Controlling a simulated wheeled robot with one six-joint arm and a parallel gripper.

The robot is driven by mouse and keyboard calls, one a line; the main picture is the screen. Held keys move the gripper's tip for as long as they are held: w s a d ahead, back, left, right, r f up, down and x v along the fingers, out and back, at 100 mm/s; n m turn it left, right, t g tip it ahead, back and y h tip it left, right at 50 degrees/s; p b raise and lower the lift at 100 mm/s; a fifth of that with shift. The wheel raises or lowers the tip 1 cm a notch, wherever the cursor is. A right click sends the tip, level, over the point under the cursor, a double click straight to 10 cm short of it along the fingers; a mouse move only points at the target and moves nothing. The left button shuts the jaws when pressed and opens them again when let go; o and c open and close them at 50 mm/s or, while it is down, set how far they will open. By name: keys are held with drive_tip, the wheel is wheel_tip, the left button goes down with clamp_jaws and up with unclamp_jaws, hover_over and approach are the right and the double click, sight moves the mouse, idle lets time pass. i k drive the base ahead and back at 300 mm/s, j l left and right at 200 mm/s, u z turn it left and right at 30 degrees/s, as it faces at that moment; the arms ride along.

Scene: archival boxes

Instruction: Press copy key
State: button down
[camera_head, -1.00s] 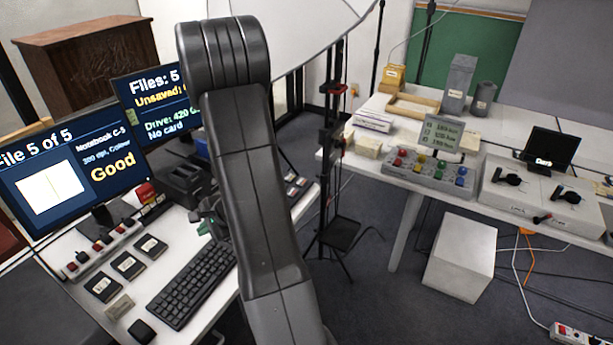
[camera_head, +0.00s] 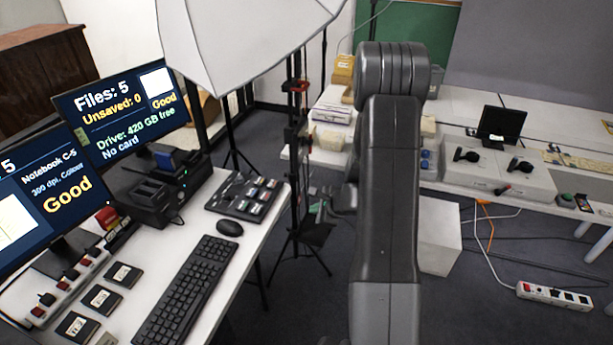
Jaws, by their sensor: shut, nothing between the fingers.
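No key with a readable "copy" label shows. On the left desk, a black dock (camera_head: 150,203) with slots and a small green light stands behind the keyboard (camera_head: 187,290). My arm stands upright right of centre. My gripper (camera_head: 322,208) shows only partly, as a dark shape at the arm's left side, shut and empty. It appears over the gap right of the desk, apart from the dock and keys. The far monitor (camera_head: 118,112) reads "Files: 5", "Unsaved: 0", "No card".
A white softbox (camera_head: 240,40) hangs over the gap, beside a dark stand. The right table (camera_head: 440,180) holds grey equipment. A power strip (camera_head: 553,296) lies on the floor.

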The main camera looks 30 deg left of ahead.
sight(259, 181)
drive_tip(key=z, duration=1.25)
drive_tip(key=i+z, duration=0.1)
drive_tip(key=z, duration=1.15)
drive_tip(key=j+z, duration=0.1)
drive_tip(key=z, duration=1.15)
drive_tip(key=j+z, duration=0.1)
drive_tip(key=z, duration=1.15)
drive_tip(key=k+j+u, duration=0.1)
drive_tip(key=k+u, duration=0.25)
drive_tip(key=u, duration=0.5)
drive_tip(key=k+u, duration=0.1)
drive_tip(key=u, duration=0.95)
drive_tip(key=k+j+u, duration=0.1)
drive_tip(key=u, duration=0.9)
drive_tip(key=j+u, duration=0.15)
drive_tip(key=u, duration=0.35)
drive_tip(key=j+u, duration=0.1)
drive_tip(key=u, duration=0.4)
drive_tip(key=j+u, duration=0.1)
drive_tip(key=u, duration=0.4)
drive_tip(key=k+j, duration=0.05)
